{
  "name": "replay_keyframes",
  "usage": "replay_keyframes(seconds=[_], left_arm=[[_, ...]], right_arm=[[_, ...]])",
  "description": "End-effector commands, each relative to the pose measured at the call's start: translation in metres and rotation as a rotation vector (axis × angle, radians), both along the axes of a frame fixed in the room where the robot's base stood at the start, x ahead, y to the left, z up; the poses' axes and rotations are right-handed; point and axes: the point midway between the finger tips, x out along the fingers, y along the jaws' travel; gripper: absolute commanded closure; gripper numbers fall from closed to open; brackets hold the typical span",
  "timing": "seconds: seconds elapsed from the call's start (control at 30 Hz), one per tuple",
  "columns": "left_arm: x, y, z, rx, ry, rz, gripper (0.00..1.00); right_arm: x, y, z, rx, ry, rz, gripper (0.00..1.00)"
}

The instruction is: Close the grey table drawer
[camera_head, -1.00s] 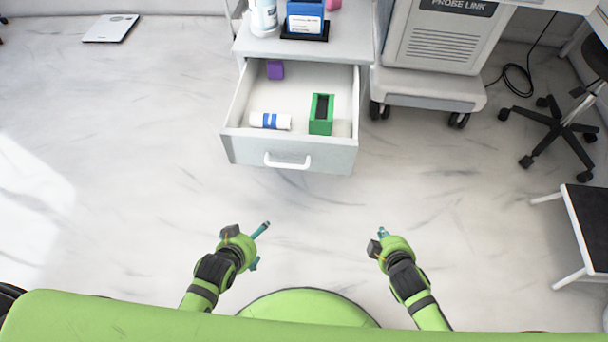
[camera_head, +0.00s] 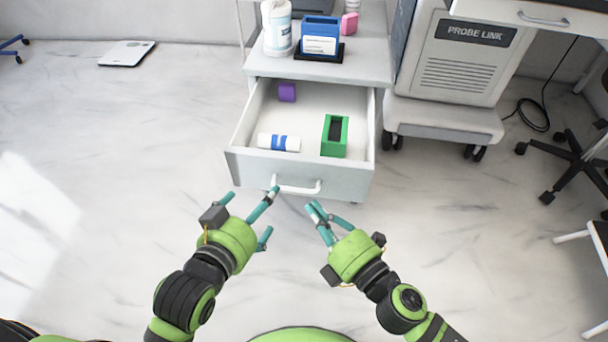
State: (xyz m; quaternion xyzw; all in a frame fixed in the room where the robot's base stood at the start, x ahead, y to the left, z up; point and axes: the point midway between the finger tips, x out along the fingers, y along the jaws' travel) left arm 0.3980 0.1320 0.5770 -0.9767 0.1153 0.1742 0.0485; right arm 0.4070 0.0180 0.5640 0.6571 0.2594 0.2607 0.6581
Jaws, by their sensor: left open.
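The grey table drawer (camera_head: 300,172) is pulled out of the grey cabinet, with its white handle (camera_head: 298,187) on the front panel facing me. Inside lie a purple block (camera_head: 287,92), a white and blue bottle (camera_head: 279,142) and a green box (camera_head: 335,136) with a dark slot. My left gripper (camera_head: 256,208) is open at the left end of the handle; one fingertip overlaps the handle in the picture, and I cannot tell whether it touches. My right gripper (camera_head: 320,212) is just below the handle's right end, its fingers close together; its opening is unclear.
On the cabinet top (camera_head: 365,66) stand a white bottle (camera_head: 277,28), a blue holder (camera_head: 320,36) and a pink item (camera_head: 350,23). A machine marked PROBE LINK (camera_head: 455,60) stands close on the right.

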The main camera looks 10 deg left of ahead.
Motion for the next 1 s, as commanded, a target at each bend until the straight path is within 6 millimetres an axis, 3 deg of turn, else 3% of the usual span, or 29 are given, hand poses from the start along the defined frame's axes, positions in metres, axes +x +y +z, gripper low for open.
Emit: replay_keyframes(seconds=[0.27,0.5,1.0], left_arm=[[-0.003,0.004,-0.009,0.01,0.048,0.007,0.0],[0.006,-0.007,0.015,-0.022,-0.091,-0.014,0.0],[0.008,-0.009,0.024,-0.031,-0.131,-0.02,0.0]], right_arm=[[0.043,0.04,0.001,0.001,-0.003,0.0,1.0],[0.074,0.037,-0.001,0.0,0.0,-0.001,1.0],[0.081,0.036,0.0,0.002,0.003,-0.001,1.0]])
